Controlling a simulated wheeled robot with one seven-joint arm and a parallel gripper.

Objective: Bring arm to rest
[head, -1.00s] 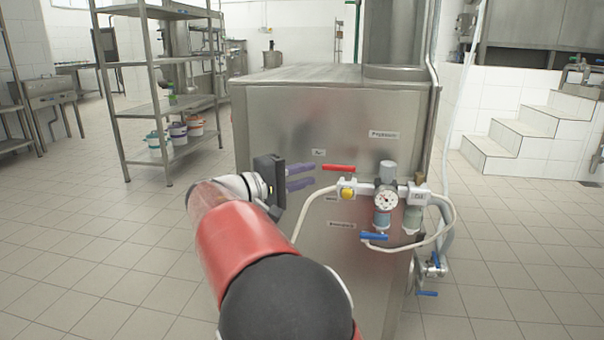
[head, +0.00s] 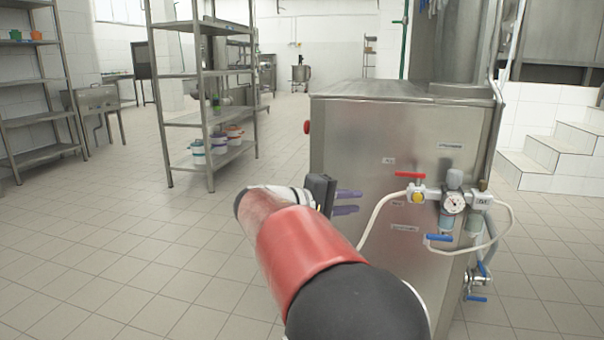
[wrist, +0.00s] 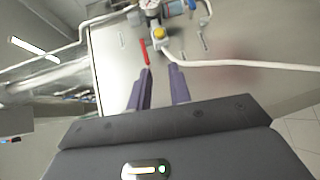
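My arm reaches forward from the bottom of the head view, with its red link in front. My gripper (head: 349,202) has two purple fingers that stand apart with nothing between them. It is in front of the steel cabinet (head: 345,130), to the left of the red-handled valve (head: 410,175). In the wrist view my gripper (wrist: 160,72) shows as two separate fingers pointing toward the cabinet face, and the red handle (wrist: 144,52) lies just past the left fingertip. No contact with the handle shows in the head view.
A pressure gauge (head: 454,203), a blue handle (head: 440,237) and a white hose (head: 376,213) are on the cabinet front. A metal shelf rack (head: 210,117) with several small tubs stands to the left. The tiled floor at left is open. White steps (head: 545,150) are at right.

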